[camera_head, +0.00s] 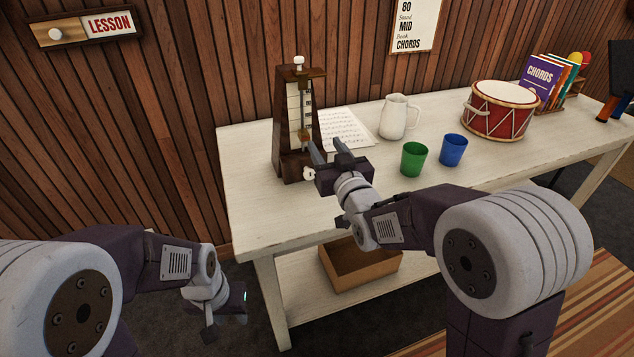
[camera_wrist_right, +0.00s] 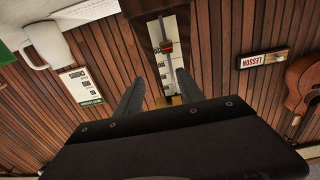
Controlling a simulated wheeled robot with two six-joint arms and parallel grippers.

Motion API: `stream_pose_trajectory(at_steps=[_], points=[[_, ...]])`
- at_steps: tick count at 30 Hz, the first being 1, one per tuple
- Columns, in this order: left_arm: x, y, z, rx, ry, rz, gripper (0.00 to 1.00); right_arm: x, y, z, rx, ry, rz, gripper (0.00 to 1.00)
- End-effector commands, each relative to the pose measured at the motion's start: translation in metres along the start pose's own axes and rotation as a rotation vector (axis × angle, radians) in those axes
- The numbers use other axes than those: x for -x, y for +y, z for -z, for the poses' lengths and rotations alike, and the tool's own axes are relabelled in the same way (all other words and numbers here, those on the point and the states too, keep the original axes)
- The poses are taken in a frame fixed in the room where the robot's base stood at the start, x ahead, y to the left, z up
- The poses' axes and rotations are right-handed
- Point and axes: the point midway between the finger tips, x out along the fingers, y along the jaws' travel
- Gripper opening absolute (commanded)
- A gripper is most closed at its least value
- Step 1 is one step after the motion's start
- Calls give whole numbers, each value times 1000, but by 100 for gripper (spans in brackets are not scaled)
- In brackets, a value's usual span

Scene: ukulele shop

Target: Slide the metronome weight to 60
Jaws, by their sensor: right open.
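The dark wooden metronome (camera_head: 286,125) stands at the table's left end, with a pale scale and a thin upright rod on its front. Scale numbers are too small to read. My left gripper (camera_head: 228,312) hangs low, left of the table; its jaws are unclear.
Sheet music (camera_head: 345,130) lies beside the metronome. A white pitcher (camera_head: 393,118), green cup (camera_head: 414,160), blue cup (camera_head: 453,150) and red drum (camera_head: 497,115) stand to the right on the white table (camera_head: 265,215). A cardboard box (camera_head: 360,272) is on the lower shelf.

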Motion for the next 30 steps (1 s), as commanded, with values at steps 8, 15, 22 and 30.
stream_pose_trajectory(at_steps=[8, 15, 22, 30], points=[[-28, -1, -2, 0, 1, 0, 36, 0, -13, -32, 0, -10, 26, 45], [-28, -1, -2, 0, 1, 0, 36, -31, -14, -33, 0, -10, 25, 45], [-30, -1, -3, 0, 1, 0, 36, -76, -14, -33, 0, -10, 25, 45], [-30, -1, -3, 0, 1, 0, 36, -91, -15, -33, 0, -11, 25, 45]])
